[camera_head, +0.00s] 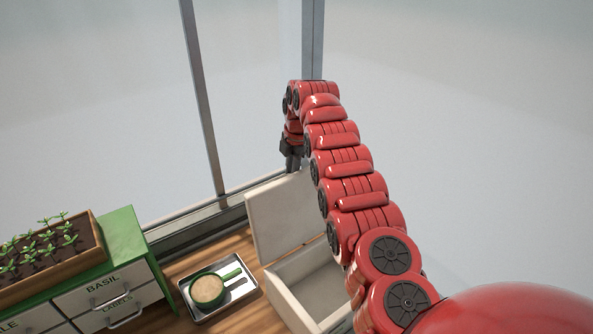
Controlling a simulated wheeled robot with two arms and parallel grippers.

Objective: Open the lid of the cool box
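The cool box (287,303) is a pale, off-white box on the wooden floor at lower centre. Its lid (280,216) stands raised, roughly upright, along the box's far left side, and part of the empty-looking interior shows. My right arm comes in from the lower right and covers the box's right part. My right gripper (291,150) is small and dark, pointing down at the top edge of the lid. Its fingertips are partly hidden, so I cannot tell whether it touches the lid or is open. My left gripper is not in view.
A metal tray (197,316) left of the box holds a green-handled round sieve or pan (207,290). A green cabinet (124,236) with labelled drawers stands further left, with a planter of seedlings (50,272) on top. Window posts (203,100) rise behind.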

